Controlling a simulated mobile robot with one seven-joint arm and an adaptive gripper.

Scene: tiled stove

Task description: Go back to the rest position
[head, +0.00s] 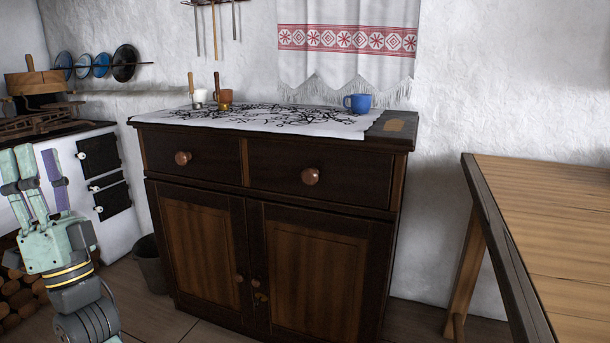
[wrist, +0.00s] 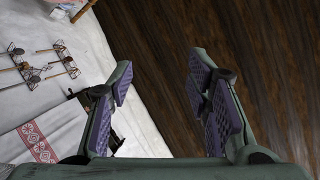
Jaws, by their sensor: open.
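My gripper (head: 38,178) is at the left of the head view, raised with its fingers pointing up, in front of the white stove. Its fingers are apart with nothing between them.
A dark wooden cabinet (head: 320,205) stands in the middle, with a cloth (head: 290,120) and a blue mug (head: 358,103) on top. The tiled stove (head: 128,210) is at left, a bucket (head: 150,262) beside the cabinet. A wooden table (head: 560,215) is at right.

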